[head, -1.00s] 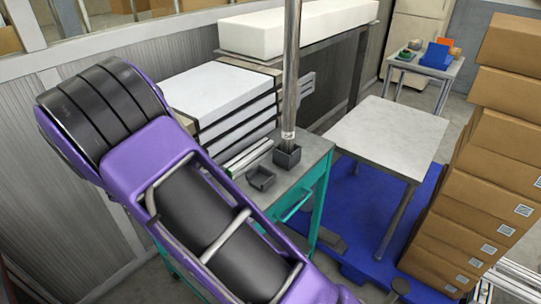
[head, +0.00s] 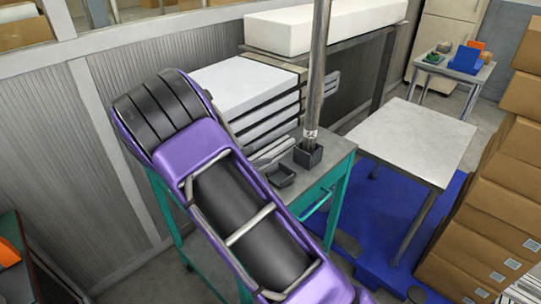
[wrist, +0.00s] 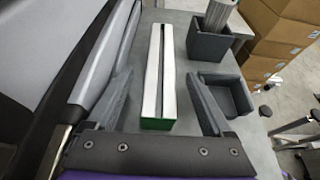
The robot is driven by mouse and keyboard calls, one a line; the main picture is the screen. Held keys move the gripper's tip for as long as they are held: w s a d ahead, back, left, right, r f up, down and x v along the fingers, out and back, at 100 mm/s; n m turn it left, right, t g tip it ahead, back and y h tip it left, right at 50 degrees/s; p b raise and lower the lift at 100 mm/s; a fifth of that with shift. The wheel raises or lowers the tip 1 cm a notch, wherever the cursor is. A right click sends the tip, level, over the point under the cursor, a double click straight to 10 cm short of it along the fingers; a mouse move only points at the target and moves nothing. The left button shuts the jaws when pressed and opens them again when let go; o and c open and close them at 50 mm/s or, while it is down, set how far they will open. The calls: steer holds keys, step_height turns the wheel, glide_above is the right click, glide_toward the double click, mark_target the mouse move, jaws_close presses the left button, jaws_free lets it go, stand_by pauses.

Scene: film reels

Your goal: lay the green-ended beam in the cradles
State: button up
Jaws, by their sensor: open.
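A long pale beam (wrist: 151,90) with a lengthwise groove and a green near end (wrist: 157,124) lies on the grey bench top in the wrist view. In the head view it shows as pale strips (head: 272,152), partly hidden by my arm. My gripper (wrist: 160,76) is open, with one finger on each side of the beam and a gap on both sides. I cannot tell how far the fingers are above the bench. The head view hides the gripper behind my purple arm. I cannot surely identify the cradles.
Right of the beam stand a dark square holder (wrist: 208,47) with a metal post in it and a small open grey tray (wrist: 232,97). Stacked white slabs (head: 238,84) stand behind the bench. A white-topped table (head: 415,140) and piled cartons (head: 478,220) are at right.

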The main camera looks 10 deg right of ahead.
mark_target(268, 151)
steer(key=x, duration=0.5)
steer(key=shift+w+d+r, duration=0.1)
steer(key=shift+d+r, duration=0.2)
jaws_close()
